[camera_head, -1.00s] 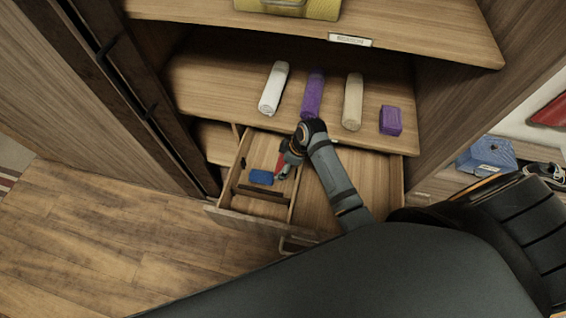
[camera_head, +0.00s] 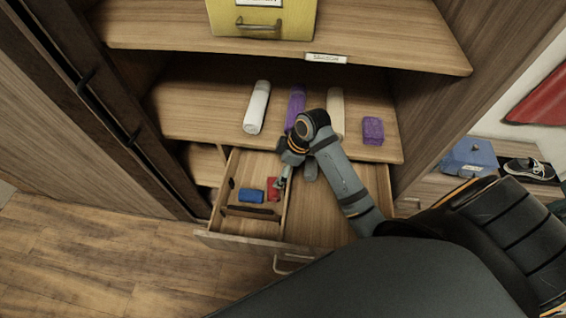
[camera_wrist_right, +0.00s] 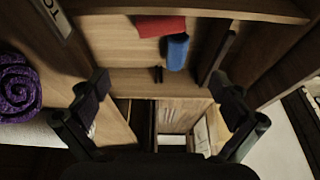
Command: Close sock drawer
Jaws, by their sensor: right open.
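The drawer (camera_head: 328,217) stands pulled out below the shelves, with a divided compartment on its left side. A blue folded item (camera_head: 251,196) and a red one (camera_head: 273,189) lie in that compartment. They also show in the right wrist view, the blue item (camera_wrist_right: 177,51) beside the red item (camera_wrist_right: 160,25). The drawer's front handle (camera_head: 290,264) shows at its near side, partly hidden by my dark body. My right gripper (camera_head: 284,182) is over the drawer near the divider. In the right wrist view its fingers (camera_wrist_right: 164,92) are wide apart with nothing between them. My left gripper is not seen.
A yellow box (camera_head: 262,18) sits higher. A blue box (camera_head: 470,157) is at right. The wooden floor (camera_head: 90,262) at left is clear.

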